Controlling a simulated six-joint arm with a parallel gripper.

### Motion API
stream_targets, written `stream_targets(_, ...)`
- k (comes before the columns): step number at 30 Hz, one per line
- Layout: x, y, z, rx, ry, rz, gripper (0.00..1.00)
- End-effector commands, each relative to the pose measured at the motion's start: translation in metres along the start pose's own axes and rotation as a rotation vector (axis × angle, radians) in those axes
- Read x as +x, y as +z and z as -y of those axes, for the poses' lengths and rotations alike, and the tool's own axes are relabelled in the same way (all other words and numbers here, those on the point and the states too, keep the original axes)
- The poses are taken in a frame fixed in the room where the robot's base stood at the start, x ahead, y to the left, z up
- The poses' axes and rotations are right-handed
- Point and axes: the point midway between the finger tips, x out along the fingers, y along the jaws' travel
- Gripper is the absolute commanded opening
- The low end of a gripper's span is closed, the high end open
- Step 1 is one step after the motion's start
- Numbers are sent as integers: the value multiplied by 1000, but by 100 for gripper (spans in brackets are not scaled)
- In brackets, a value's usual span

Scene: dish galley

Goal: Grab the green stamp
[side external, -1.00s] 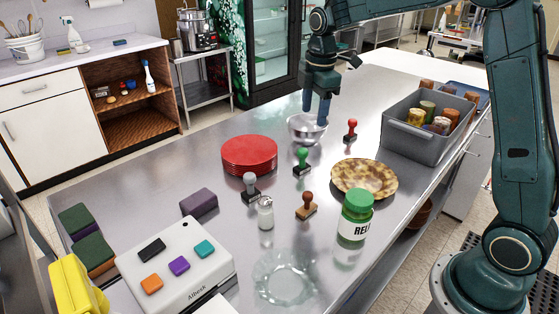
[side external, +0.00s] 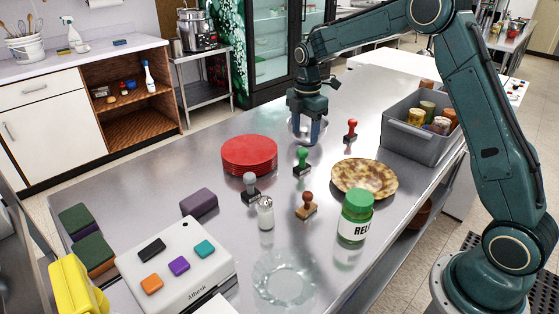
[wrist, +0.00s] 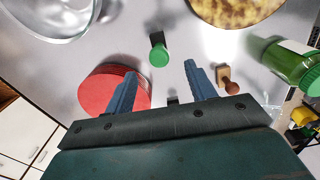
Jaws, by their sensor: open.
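The green stamp (side external: 302,158), with a rounded green handle and dark base, stands upright on the steel table. It also shows in the wrist view (wrist: 158,52), just beyond and between my fingertips. My gripper (side external: 306,138) is open and empty, pointing down. In the wrist view the two blue fingers (wrist: 161,70) are spread apart, and the stamp is not between the pads.
Red plates (side external: 249,155) are stacked left of the stamp. A red stamp (side external: 351,130), a grey stamp (side external: 250,186), a brown stamp (side external: 307,205) and a patterned plate (side external: 364,177) stand around.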

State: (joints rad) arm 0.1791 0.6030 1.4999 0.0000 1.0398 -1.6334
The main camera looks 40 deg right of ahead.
Motion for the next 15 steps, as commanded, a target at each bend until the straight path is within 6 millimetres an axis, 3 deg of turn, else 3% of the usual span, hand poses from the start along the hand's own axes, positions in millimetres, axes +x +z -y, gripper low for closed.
stream_targets(9,46,0,0,0,-1,0,55)
stream_targets(15,56,0,0,0,1,0,55)
